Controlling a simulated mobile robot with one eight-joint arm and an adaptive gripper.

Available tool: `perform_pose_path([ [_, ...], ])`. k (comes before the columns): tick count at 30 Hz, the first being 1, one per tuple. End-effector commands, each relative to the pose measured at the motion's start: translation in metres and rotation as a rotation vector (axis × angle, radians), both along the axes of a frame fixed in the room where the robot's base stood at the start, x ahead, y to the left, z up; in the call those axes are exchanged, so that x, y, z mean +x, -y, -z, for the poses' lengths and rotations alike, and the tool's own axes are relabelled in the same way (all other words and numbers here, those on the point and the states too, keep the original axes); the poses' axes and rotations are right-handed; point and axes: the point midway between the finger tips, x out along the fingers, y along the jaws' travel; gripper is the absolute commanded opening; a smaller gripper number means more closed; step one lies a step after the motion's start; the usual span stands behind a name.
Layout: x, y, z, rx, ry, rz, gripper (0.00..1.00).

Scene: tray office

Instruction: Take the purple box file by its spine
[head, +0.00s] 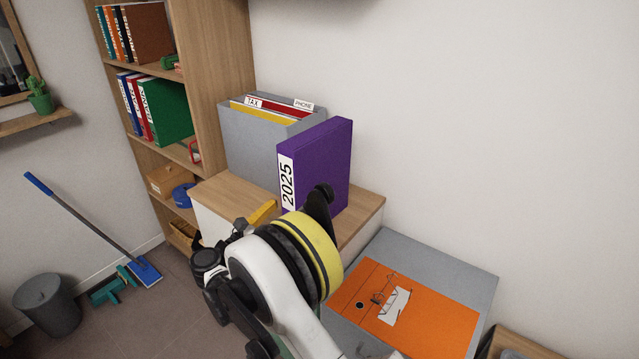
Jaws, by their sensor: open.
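The purple box file (327,162) stands upright on the wooden top of a low cabinet, just right of a grey file holder. Its spine, with a white "2025" label (287,182), faces left and toward me. My gripper (294,198) is open and in front of the lower part of the file. One dark finger overlaps the file's lower side, and a yellow part shows to the left. My arm hides the file's lower edge. I cannot tell whether the fingers touch the file.
The grey file holder (250,147) with tabbed folders stands close beside the file. The cabinet top (228,195) has little free room. An orange folder (432,317) lies on a grey surface at the lower right. A bookshelf (208,75) stands at the left; a bin (48,305) and mop are on the floor.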

Motion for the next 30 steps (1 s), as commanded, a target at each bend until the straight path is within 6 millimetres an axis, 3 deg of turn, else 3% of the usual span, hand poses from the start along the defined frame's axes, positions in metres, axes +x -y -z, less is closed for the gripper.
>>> perform_pose_path([
  [15, 0.045, 0.049, 0.007, -0.002, -0.001, 0.002, 0.79],
  [23, 0.049, 0.052, 0.005, -0.002, -0.001, -0.001, 0.79],
  [27, 0.049, 0.052, 0.005, -0.002, -0.001, -0.001, 0.37],
  [30, 0.049, 0.052, 0.005, -0.002, -0.001, -0.001, 0.12],
])
